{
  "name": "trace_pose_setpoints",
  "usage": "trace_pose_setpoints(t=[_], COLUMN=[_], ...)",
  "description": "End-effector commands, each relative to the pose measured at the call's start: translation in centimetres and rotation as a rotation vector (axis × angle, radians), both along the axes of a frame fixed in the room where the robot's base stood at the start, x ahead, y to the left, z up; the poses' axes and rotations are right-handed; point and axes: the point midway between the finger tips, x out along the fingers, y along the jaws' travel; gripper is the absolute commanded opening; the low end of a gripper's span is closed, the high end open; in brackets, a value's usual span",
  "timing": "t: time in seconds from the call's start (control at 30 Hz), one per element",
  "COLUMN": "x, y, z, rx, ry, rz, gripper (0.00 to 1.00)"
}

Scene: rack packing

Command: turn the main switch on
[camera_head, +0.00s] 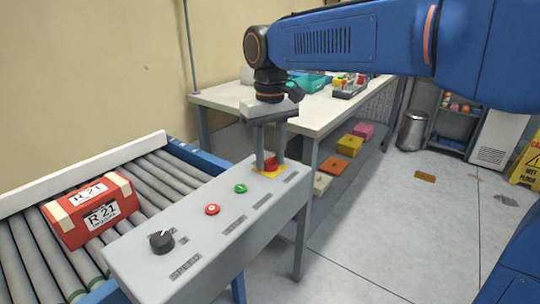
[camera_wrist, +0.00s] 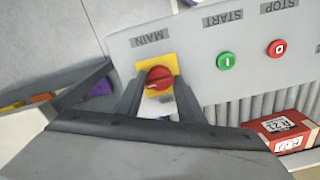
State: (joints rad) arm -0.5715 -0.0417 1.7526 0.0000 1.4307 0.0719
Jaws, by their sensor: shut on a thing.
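The main switch is a red rotary knob (camera_head: 270,163) on a yellow plate at the far end of the grey control panel (camera_head: 190,230). In the wrist view the knob (camera_wrist: 159,76) sits beside the label MAIN, with its pale pointer mark slanted toward the lower left. My gripper (camera_head: 270,156) points down over the switch. Its two fingers stand on either side of the knob and are shut on it. The fingers hide part of the plate and of the knob's sides.
A green start button (camera_head: 240,188), a red stop button (camera_head: 212,209) and a black dial (camera_head: 161,242) sit along the panel. A red box marked R 21 (camera_head: 75,225) lies on the roller conveyor at left. A table (camera_head: 225,98) with bins stands behind.

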Motion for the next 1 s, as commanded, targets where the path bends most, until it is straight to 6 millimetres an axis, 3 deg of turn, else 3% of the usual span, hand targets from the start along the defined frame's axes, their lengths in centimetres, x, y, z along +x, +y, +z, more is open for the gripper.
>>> trace_pose_setpoints(t=[0.1, 0.13, 0.2, 0.57, 0.77, 1.0], x=[0.0, 0.0, 0.0, 0.0, 0.1, 0.1], y=[0.0, 0.0, 0.0, 0.0, 0.0, 0.0], z=[0.1, 0.1, 0.1, 0.5, 3.2, 7.9], rx=[0.001, 0.001, 0.001, 0.001, 0.002, 0.001], ry=[-0.002, -0.002, -0.002, -0.002, -0.004, -0.003], rz=[0.0, 0.0, 0.0, 0.001, 0.001, 0.001], gripper=[0.13, 0.42, 0.51, 0.51, 0.51, 0.51])
